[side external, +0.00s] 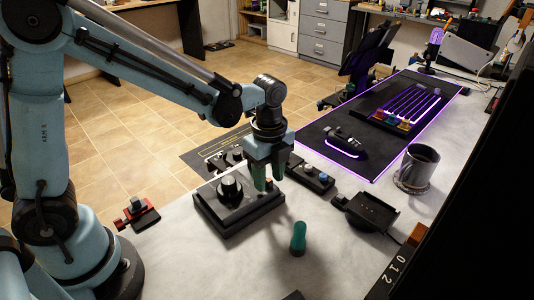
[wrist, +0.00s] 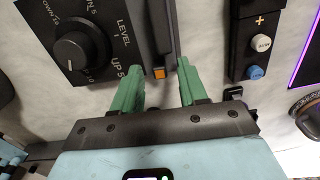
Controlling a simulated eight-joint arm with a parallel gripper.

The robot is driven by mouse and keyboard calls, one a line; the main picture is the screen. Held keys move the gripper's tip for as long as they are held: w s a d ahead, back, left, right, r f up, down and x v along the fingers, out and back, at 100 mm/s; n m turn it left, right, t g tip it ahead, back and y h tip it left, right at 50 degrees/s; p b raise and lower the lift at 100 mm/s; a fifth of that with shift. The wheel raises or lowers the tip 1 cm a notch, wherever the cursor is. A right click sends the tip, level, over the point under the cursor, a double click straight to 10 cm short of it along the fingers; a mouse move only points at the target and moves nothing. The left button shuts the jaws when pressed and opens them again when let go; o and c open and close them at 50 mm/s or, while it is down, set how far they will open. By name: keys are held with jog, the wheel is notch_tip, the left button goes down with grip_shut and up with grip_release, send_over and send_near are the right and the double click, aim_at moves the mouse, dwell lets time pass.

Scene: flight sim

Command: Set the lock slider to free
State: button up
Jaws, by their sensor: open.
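A black panel (side external: 215,214) with a round dial (side external: 230,188) lies on the table in the side view. The dial (wrist: 78,50) also shows in the wrist view, beside the lettering "LEVEL" and "UP 5". A dark bar with a small orange end piece (wrist: 159,72) runs along the panel's right side. It may be the lock slider; no "lock" or "free" label is readable. My gripper (side external: 264,185) is over the panel's right part, pointing down. In the wrist view its green fingers (wrist: 159,77) are open, one on each side of the orange piece. Contact cannot be told.
A small box with a white and a blue button (wrist: 256,72) stands to the right. A mug (side external: 417,167) is farther right, beside a purple-lit mat (side external: 386,150).

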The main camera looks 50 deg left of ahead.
jog(key=shift+f, duration=0.1)
jog(key=shift+c, duration=0.3)
grip_shut()
jog(key=shift+s+a, duration=0.1)
jog(key=shift+s, duration=0.85)
jog(key=shift+o, duration=0.3)
grip_release()
